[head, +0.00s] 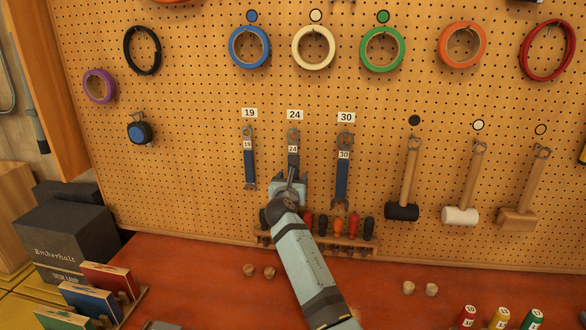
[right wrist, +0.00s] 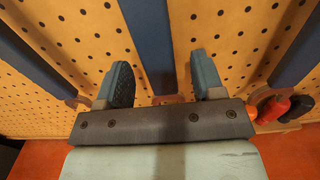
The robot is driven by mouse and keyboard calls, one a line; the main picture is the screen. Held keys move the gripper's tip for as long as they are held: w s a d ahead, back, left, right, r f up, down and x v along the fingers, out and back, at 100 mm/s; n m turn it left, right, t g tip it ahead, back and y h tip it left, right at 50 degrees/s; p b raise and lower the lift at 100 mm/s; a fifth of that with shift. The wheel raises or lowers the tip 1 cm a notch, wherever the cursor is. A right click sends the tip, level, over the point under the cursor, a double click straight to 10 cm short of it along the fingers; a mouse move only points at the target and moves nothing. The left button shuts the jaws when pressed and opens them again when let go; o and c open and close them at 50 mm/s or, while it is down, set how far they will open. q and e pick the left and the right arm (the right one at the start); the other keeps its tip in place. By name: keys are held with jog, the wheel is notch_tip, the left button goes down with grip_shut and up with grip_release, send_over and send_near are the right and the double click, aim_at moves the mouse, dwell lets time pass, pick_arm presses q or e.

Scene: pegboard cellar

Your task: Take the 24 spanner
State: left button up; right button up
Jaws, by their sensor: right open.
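The 24 spanner (head: 293,163) hangs upright on the pegboard under its "24" label, with a blue handle. My right gripper (head: 290,184) is in front of its lower part, hiding the bottom end. In the right wrist view the right gripper (right wrist: 161,72) is open, with one finger on each side of the blue handle of the 24 spanner (right wrist: 150,35). Gaps show between the handle and both fingers. The 19 spanner (head: 249,160) hangs to the left and the 30 spanner (head: 343,172) to the right. My left gripper is not in view.
A rack of screwdrivers (head: 352,227) is low on the board, partly behind my right arm. Mallets, including a black one (head: 402,211), hang to the right. Tape rolls (head: 314,46) hang above. The red bench (head: 205,285) has small wooden pegs (head: 249,270).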

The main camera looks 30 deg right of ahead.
jog(key=shift+x, duration=1.1)
jog(key=shift+f, duration=0.1)
jog(key=c, duration=1.1)
jog(key=shift+r, duration=0.2)
jog(key=shift+c, duration=0.2)
jog(key=shift+r, duration=0.6)
jog(key=b+v, duration=0.2)
jog(key=v, duration=1.6)
jog(key=shift+b, duration=0.4)
